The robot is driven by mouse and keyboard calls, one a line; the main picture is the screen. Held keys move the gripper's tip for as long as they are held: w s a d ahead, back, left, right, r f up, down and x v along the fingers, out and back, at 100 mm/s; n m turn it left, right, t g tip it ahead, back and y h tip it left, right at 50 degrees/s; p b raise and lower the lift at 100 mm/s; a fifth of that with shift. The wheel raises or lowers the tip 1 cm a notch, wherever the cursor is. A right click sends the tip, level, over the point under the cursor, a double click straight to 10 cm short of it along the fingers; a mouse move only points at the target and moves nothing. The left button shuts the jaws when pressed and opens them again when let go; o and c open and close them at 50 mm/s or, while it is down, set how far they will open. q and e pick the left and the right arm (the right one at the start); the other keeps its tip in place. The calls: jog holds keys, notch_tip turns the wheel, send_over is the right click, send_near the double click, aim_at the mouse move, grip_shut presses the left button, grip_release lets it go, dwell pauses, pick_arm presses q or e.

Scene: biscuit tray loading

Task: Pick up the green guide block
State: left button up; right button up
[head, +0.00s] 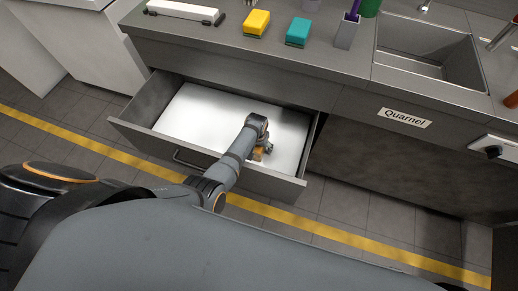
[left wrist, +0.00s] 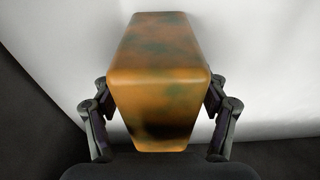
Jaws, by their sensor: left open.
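An orange-brown block with dark green patches (left wrist: 165,60) stands between the fingers of my left gripper (left wrist: 160,100) in the left wrist view. In the head view the block (head: 258,154) shows small and partly hidden by the gripper (head: 263,149), inside the open drawer (head: 190,112). My left gripper is open, with one finger on each side of the block; I cannot tell whether they touch it. No plainly green block shows in the drawer. My right gripper is not in view.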

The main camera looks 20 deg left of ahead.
pick_arm(q)
jog(key=shift+f, duration=0.2)
dwell(0.5)
jog(key=shift+c, duration=0.4)
grip_shut()
